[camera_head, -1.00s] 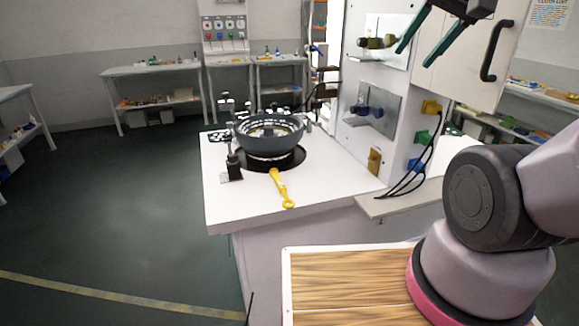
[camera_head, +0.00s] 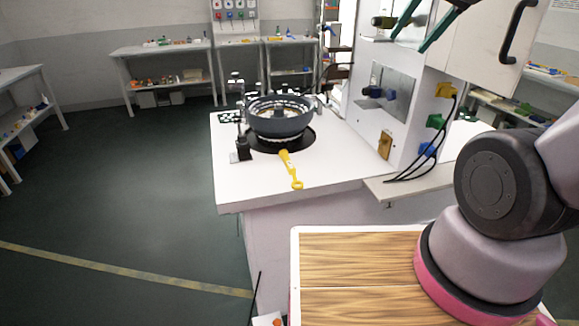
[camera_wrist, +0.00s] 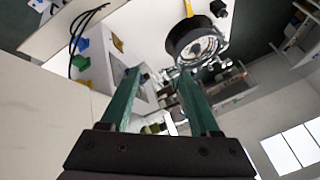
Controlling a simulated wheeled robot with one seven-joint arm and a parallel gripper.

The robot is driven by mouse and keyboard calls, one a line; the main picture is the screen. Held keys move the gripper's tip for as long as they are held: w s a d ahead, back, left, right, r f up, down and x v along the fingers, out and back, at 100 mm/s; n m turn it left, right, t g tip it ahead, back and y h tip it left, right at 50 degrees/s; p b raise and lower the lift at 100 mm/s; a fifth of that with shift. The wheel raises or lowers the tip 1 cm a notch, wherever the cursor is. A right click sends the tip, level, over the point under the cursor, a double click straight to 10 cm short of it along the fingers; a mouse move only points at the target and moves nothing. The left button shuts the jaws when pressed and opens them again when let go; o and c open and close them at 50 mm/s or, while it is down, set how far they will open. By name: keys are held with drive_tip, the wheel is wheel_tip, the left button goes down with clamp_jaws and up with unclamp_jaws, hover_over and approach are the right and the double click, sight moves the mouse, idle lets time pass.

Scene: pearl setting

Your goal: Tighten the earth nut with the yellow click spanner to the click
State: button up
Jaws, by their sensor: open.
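The yellow click spanner (camera_head: 291,169) lies on the white bench top (camera_head: 235,187), its ring end toward the bench's front edge. Its far end is by a dark round base under a grey ring-shaped fixture (camera_head: 281,118). In the wrist view the fixture (camera_wrist: 195,42) and part of the yellow spanner (camera_wrist: 188,8) show at the top. I cannot make out the earth nut. My gripper (camera_head: 427,28) is at the top right of the head view, high and well away from the spanner. Its two green fingers are apart and empty, as the wrist view (camera_wrist: 158,85) also shows.
A white cabinet (camera_head: 410,105) with yellow, green and blue connectors and black cables stands at the bench's right. A small black stand (camera_head: 242,148) is left of the fixture. A cabinet door with a black handle (camera_head: 515,30) is near my gripper. Open floor lies left.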

drive_tip(key=w+a+f+n+g, duration=0.1)
drive_tip(key=w+a+f, duration=0.3)
drive_tip(key=w+f, duration=0.1)
drive_tip(key=n+g+h, duration=0.1)
drive_tip(key=n+h, duration=0.1)
drive_tip(key=n, duration=0.3)
hover_over(289, 163)
drive_tip(key=s, duration=0.3)
drive_tip(key=f, duration=1.9)
drive_tip(key=d+f, duration=0.1)
drive_tip(key=f, duration=0.8)
drive_tip(key=shift+w+f, duration=0.25)
drive_tip(key=shift+f, duration=0.05)
drive_tip(key=shift+a+x, duration=0.2)
drive_tip(key=shift+x, duration=2.75)
clamp_jaws()
